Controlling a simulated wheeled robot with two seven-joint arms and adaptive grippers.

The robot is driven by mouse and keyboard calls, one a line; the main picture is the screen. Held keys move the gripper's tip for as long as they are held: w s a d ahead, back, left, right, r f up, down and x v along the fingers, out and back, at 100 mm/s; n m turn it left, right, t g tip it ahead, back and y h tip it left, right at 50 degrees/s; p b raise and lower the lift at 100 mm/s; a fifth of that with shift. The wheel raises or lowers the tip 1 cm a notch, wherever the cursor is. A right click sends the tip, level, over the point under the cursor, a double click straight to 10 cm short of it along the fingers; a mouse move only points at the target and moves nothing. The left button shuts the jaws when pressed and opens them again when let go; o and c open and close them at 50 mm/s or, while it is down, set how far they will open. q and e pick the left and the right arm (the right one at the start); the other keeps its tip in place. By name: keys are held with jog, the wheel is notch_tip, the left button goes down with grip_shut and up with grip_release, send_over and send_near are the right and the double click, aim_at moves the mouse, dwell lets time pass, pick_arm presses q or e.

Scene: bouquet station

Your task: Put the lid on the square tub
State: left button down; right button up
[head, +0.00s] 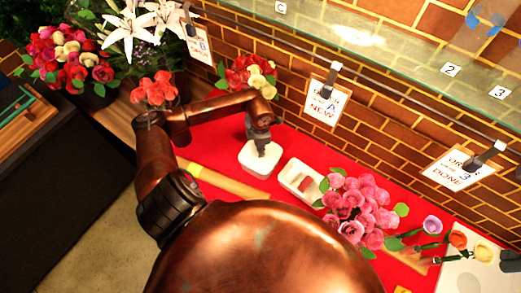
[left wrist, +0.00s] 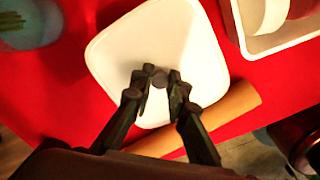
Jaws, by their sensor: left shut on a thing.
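My left gripper (head: 262,143) is shut on the small grey knob of a white square lid (head: 248,158). In the left wrist view the fingertips (left wrist: 158,80) close around the knob, and the lid (left wrist: 175,38) spreads flat beneath them. In the head view the lid is low at the red mat, with a pale side showing below its top. The lid hides whatever is under it, so I cannot tell whether it is seated on the square tub. My right gripper is not in view.
Pink roses (head: 357,207) stand farther right. A tan roll (head: 222,180) lies in front of the lid. Red and cream flowers (head: 250,75) stand behind; a glass shelf (head: 365,50) hangs above.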

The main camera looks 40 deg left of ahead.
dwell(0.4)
pick_arm(q)
jog(key=shift+f+b, duration=0.15)
jog(key=shift+b, duration=0.25)
dwell(0.6)
dwell(0.9)
jog(key=c, duration=1.8)
grip_release()
jog(key=shift+c, duration=0.2)
jog(key=shift+o, duration=0.2)
jog(key=shift+o, duration=0.3)
jog(key=o, duration=0.4)
